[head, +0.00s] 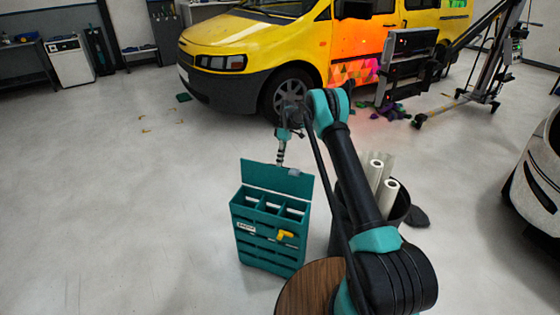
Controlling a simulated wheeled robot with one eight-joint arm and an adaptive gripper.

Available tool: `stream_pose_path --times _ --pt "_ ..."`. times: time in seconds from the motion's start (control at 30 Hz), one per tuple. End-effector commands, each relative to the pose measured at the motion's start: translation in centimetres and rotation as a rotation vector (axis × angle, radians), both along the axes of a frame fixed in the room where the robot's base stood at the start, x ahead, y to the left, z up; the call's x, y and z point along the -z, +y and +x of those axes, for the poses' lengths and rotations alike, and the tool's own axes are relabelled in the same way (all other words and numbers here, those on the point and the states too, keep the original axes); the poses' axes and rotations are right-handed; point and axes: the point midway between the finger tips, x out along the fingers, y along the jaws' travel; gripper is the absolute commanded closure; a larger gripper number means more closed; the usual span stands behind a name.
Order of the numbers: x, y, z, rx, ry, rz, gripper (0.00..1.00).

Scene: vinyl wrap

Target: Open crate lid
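A teal crate (268,240) stands on the floor in the lower middle of the head view. Its compartments at the top are exposed. The teal lid (270,178) stands raised, tilted back at the rear edge of the crate. A small pale tab (294,172) is near the lid's upper right edge. My gripper (281,160) points down just above and behind the lid's top edge. Its tip is too small to tell whether it touches the lid or whether its fingers are apart. A yellow tool handle (285,235) shows on the crate's front.
A dark bin (398,208) holding white rolls (386,192) stands right of the crate, partly behind my arm. A round wooden top (312,288) is in front. A yellow van (270,45) stands behind.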

Motion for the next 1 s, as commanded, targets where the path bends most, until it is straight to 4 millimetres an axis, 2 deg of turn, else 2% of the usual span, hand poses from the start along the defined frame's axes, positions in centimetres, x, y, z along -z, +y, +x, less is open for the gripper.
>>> stream_pose_path --times 0.03,0.17,0.2,0.4,0.77,0.87,1.0 --pt "1.6 0.0 -0.5 -0.009 0.000 -0.009 1.00" --pt "1.6 0.0 -0.5 -0.010 0.000 -0.009 1.00" --pt "1.6 0.0 -0.5 -0.010 0.000 -0.009 0.93" --pt "1.5 0.0 -0.4 -0.007 -0.001 -0.007 0.69" --pt "1.0 -0.1 -0.2 -0.003 -0.002 -0.005 0.69" --pt "0.1 -0.2 0.2 -0.003 -0.002 -0.005 0.69" --pt "-2.2 -0.6 1.3 -0.002 -0.001 -0.005 0.69"
